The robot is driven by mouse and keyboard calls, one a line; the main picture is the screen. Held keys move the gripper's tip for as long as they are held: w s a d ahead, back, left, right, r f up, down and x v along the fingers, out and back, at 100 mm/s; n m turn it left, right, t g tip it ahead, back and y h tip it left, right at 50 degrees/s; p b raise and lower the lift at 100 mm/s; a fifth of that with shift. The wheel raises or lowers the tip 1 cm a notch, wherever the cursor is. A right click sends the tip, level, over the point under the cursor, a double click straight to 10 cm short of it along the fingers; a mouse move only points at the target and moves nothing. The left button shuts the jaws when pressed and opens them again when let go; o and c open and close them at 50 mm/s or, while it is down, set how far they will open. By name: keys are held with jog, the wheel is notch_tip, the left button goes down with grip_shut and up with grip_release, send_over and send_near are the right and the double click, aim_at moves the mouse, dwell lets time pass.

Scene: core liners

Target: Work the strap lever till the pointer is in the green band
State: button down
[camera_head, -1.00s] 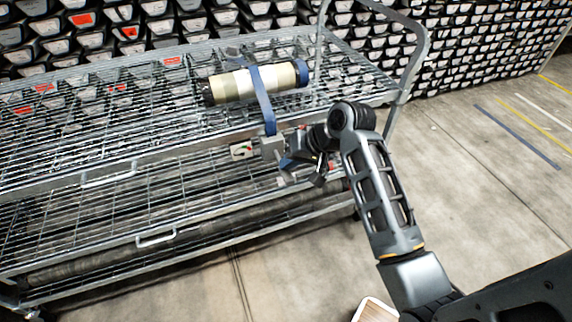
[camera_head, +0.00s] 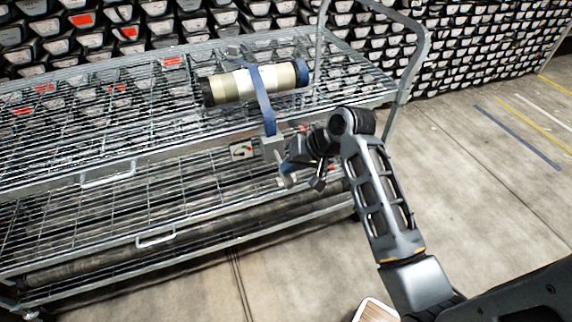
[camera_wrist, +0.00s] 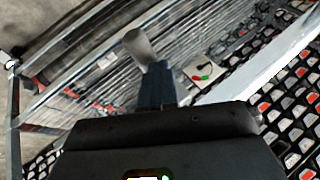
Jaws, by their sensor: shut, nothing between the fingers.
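A pale core liner (camera_head: 245,83) with dark ends lies on the cart's top shelf, with a blue strap (camera_head: 262,98) over it. The strap runs down to a grey tensioner box (camera_head: 273,147) at the front edge. The strap lever (camera_head: 288,181) hangs below the box; its grey end (camera_wrist: 140,46) and blue part (camera_wrist: 155,86) show in the wrist view. The small white gauge (camera_head: 242,150) left of the box has green and red marks in the wrist view (camera_wrist: 203,74); I cannot tell exactly where its pointer stands. My gripper (camera_head: 318,184) is shut and empty, close beside the lever; contact is unclear.
The wire-shelf cart (camera_head: 108,172) has a lower shelf and a tall tubular handle (camera_head: 421,50) at right. Racks of labelled boxes (camera_head: 470,50) fill the back. The concrete floor (camera_head: 480,190) at right is clear.

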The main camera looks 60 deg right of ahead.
jog(key=shift+s+a+f, duration=0.1)
jog(key=shift+s+f, duration=0.1)
jog(key=shift+f, duration=0.5)
dwell(0.6)
jog(key=shift+r, duration=0.1)
dwell(0.4)
jog(key=shift+w+d+r+p, duration=0.1)
jog(key=shift+w+r+p, duration=0.1)
jog(key=shift+r+p, duration=0.7)
jog(key=shift+w+d+r+p, duration=0.15)
jog(key=shift+r+p, duration=0.7)
jog(key=shift+r, duration=0.05)
jog(key=shift+w+d+r+p, duration=0.1)
jog(key=shift+w+r+p, duration=0.1)
jog(key=shift+r+p, duration=0.7)
jog(key=r+p, duration=0.3)
jog(key=w+r+p, duration=0.1)
jog(key=r+p, duration=0.1)
jog(key=shift+d, duration=0.3)
jog(key=shift+s+f, duration=0.1)
